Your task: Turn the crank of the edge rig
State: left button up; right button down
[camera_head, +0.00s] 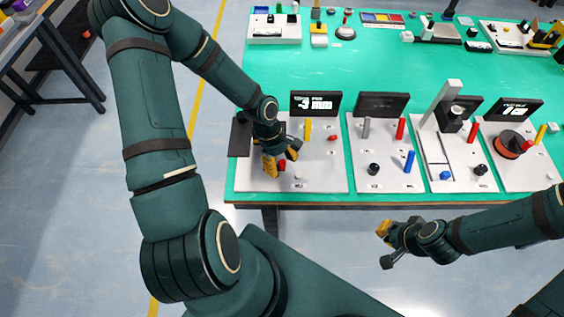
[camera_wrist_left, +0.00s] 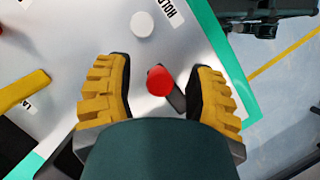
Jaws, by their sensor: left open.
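The edge rig (camera_head: 325,172) is a light grey panel at the table's near left corner. Its crank has a red knob (camera_wrist_left: 160,82) on a dark arm (camera_wrist_left: 178,98). My left gripper (camera_head: 280,163) is open, low over the panel. In the left wrist view its yellow-padded fingers (camera_wrist_left: 160,95) stand either side of the knob, with gaps on both sides. In the head view the gripper partly hides the crank. My right gripper (camera_head: 385,246) is in front of the table's near edge, empty, with its fingers apart.
A white button (camera_wrist_left: 142,24) and a yellow lever (camera_head: 308,129) stand near the crank. A black display (camera_head: 316,103) rises behind. More panels with levers and knobs (camera_head: 384,178) line the table to the right. The green tabletop (camera_head: 370,62) is clear in the middle.

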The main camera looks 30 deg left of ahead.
pick_arm(q)
grip_shut()
jog(key=shift+s+m, duration=0.1)
jog(key=shift+m, duration=0.2)
